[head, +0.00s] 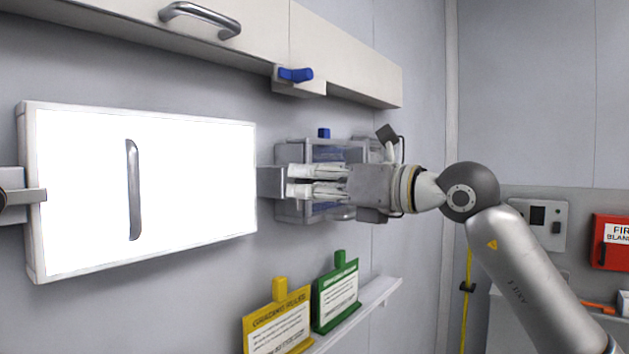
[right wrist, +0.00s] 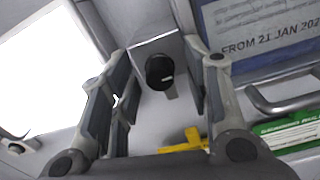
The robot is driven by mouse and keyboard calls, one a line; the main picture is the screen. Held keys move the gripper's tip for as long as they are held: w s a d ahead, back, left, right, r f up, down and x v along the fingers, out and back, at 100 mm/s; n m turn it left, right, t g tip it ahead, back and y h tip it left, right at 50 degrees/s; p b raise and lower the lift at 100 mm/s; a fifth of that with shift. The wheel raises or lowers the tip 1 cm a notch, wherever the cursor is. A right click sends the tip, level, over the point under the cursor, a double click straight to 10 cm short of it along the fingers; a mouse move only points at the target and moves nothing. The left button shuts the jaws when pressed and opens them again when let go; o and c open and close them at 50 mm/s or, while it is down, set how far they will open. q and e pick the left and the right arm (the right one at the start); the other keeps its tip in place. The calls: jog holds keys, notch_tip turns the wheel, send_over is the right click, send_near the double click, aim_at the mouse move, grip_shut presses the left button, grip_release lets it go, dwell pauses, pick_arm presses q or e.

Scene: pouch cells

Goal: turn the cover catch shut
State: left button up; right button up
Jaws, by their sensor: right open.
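The cover looks like a bright white panel (head: 190,190) with an upright metal handle (head: 133,190), flat against the wall. At its right edge a grey block (head: 271,183) stands out. In the right wrist view a black round knob (right wrist: 160,72) with a short pale mark, seemingly the catch, sits on a grey block (right wrist: 150,50). My right gripper (head: 290,181) is open in front of the block. In the right wrist view its fingers (right wrist: 160,90) stand either side of the knob, with visible gaps; contact cannot be made out. My left gripper is not in view.
A clear case with a blue knob (head: 324,133) is partly behind my right gripper. A cabinet with a blue catch (head: 296,74) hangs above. Yellow (head: 278,318) and green (head: 336,296) cards stand on a ledge below. A grey fitting (head: 20,196) overlaps the panel's left edge.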

grip_shut()
jog(key=shift+n, duration=0.3)
jog(key=shift+n+b, duration=0.6)
jog(key=shift+n, duration=0.3)
jog(key=n+b, duration=0.1)
jog(key=n, duration=0.2)
jog(key=shift+n, duration=0.3)
jog(key=n+b, duration=0.1)
jog(key=n, duration=1)
jog(key=shift+n, duration=0.4)
